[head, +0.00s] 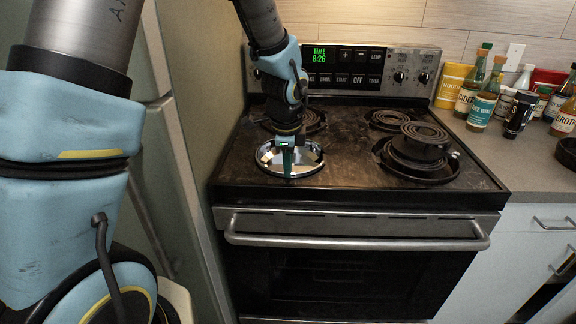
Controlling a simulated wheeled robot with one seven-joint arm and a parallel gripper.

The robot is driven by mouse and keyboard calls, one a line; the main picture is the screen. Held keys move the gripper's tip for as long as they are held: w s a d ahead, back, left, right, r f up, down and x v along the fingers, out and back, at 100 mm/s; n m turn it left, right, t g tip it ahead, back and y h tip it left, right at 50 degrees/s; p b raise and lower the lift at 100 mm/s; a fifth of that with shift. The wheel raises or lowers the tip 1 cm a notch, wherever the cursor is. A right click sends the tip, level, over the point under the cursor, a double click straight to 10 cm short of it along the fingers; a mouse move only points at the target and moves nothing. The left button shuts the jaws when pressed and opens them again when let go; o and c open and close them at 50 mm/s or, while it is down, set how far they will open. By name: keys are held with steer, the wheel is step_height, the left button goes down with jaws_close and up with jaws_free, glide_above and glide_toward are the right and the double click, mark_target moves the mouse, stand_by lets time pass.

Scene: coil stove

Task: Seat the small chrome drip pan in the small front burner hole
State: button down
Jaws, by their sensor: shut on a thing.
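The chrome drip pan (310,160) is at the front left of the stove top, a shiny round dish with a raised rim. My gripper (287,158) points down over it and is shut on it. The fingers cover part of the pan's middle and far side. The pan looks roughly level, at or just above the stove surface. The front left burner hole is hidden beneath the pan, so I cannot tell whether the pan is seated in it.
The stove top (345,155) is dark and stained. Coil burners stand at back left (312,119) and back right (388,119). Bottles (482,107) crowd the right counter (530,150). The middle of the stove is clear.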

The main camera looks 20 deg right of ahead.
steer(key=c, duration=0.9)
jaws_free()
steer(key=shift+r, duration=0.1)
steer(key=w+p+v, duration=0.1)
steer(key=p+v, duration=0.6)
steer(key=shift+w+d+r, duration=0.15)
steer(key=shift+d+r, duration=0.2)
steer(key=shift+r, duration=0.2)
